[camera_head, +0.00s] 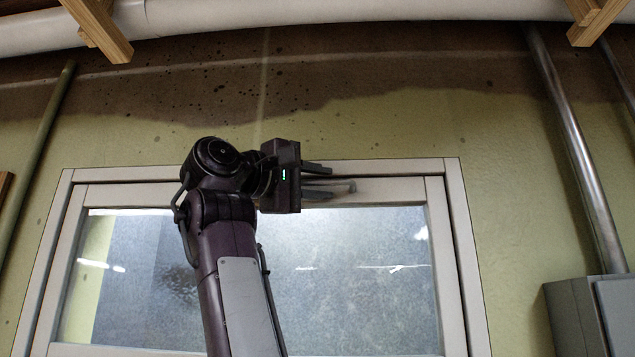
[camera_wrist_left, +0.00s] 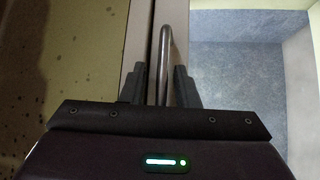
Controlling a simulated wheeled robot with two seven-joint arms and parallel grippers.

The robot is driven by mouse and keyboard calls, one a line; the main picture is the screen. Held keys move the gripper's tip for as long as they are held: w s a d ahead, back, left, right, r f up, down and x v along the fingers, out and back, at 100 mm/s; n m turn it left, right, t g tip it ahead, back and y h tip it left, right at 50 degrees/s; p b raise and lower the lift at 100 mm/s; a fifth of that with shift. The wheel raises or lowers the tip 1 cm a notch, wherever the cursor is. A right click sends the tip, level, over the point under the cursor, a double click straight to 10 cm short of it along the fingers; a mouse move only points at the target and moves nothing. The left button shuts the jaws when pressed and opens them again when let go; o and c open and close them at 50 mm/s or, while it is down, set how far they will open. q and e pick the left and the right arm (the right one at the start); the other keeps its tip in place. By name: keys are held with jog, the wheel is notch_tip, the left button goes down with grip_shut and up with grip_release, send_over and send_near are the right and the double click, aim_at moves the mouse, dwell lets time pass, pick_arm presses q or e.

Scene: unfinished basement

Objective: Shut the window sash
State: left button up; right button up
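The window sash (camera_head: 395,190) is a pale frame around a large frosted pane, set inside a pale outer frame (camera_head: 452,215). I cannot tell how far the sash stands out from the frame. A metal bar handle (camera_wrist_left: 167,50) runs along the sash's top rail. My left gripper (camera_head: 327,182) is at the top rail, pointing right in the head view. In the left wrist view the left gripper's (camera_wrist_left: 160,84) two fingers are apart, one on each side of the handle, with a gap at the left finger. Contact at the right finger is unclear. My right gripper is out of view.
A white pipe (camera_head: 300,14) and wooden joists (camera_head: 98,28) cross above the window. A metal conduit (camera_head: 578,150) drops to a grey box (camera_head: 600,310) at the right. The yellow-green wall around the window is otherwise bare, with dark stains above.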

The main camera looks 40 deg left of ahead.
pick_arm(q)
jog(key=shift+f, duration=0.15)
jog(key=shift+s+a+f+b, duration=0.1)
jog(key=shift+s+b, duration=0.1)
jog(key=shift+b, duration=0.1)
jog(key=b+v, duration=0.3)
jog(key=v, duration=0.3)
jog(key=shift+s, duration=0.35)
jog(key=shift+s+a+b, duration=0.15)
jog(key=shift+s+b, duration=0.15)
jog(key=shift+s, duration=0.05)
jog(key=shift+w, duration=0.1)
jog(key=shift+f, duration=0.1)
